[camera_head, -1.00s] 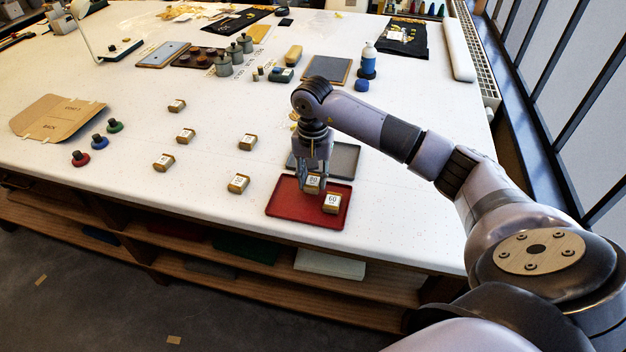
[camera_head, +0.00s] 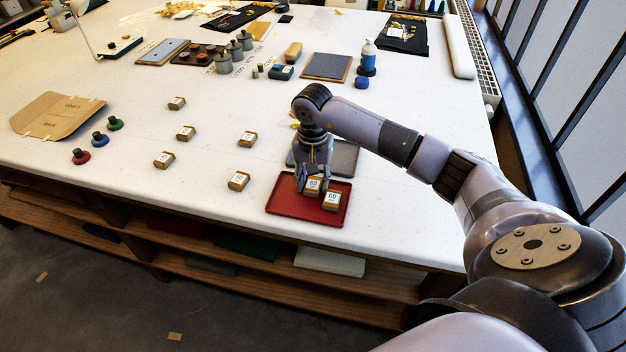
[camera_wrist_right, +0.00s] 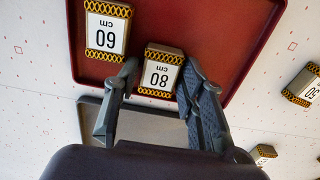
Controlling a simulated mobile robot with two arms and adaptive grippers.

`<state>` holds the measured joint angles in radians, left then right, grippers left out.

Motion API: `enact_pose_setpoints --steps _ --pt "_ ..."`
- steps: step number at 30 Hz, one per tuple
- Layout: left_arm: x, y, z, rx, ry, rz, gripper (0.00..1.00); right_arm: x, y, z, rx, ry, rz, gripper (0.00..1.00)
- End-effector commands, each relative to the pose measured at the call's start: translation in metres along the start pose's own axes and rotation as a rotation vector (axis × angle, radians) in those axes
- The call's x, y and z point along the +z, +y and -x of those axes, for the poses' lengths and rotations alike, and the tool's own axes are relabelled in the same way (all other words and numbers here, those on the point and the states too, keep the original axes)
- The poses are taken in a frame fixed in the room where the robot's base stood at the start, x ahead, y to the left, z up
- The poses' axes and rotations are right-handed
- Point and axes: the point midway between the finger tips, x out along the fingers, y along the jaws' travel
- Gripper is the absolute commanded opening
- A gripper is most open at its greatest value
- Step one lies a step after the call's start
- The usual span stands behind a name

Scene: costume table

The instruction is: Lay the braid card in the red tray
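The red tray (camera_head: 285,205) lies near the table's front edge. Two braid cards with gold patterned ends are in it, one marked 80 cm (camera_head: 313,187) and one marked 60 cm (camera_head: 331,201). My right gripper (camera_head: 313,181) is just above and behind the 80 card. In the wrist view, its fingers (camera_wrist_right: 160,72) are spread, one on each side of the 80 card (camera_wrist_right: 163,72), with the 60 card (camera_wrist_right: 107,30) beside it on the red tray (camera_wrist_right: 215,45). Contact with the card cannot be told. My left gripper is not in view.
A grey tray (camera_head: 345,158) lies just behind the red one.

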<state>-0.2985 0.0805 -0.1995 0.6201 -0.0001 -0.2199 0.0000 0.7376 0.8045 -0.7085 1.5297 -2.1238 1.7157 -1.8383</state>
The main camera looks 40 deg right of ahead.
Motion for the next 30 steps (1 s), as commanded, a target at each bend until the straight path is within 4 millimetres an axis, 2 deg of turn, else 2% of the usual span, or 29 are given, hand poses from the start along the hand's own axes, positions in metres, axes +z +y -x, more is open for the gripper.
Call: enact_pose_setpoints --steps 5,12,18,24,30 --pt "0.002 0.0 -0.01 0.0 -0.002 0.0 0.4 -0.002 -0.001 0.023 -0.004 0.005 0.0 0.38" --pt "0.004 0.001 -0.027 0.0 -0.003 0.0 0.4 -0.001 -0.001 0.076 -0.005 0.005 0.0 0.38" --pt "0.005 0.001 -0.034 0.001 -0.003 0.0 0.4 -0.001 -0.001 0.109 -0.001 0.002 0.0 0.38" --pt "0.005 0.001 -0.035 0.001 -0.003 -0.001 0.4 0.0 0.0 0.121 0.001 -0.001 0.0 0.38" --pt "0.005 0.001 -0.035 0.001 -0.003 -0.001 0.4 0.0 0.0 0.122 0.001 -0.001 0.0 0.38"
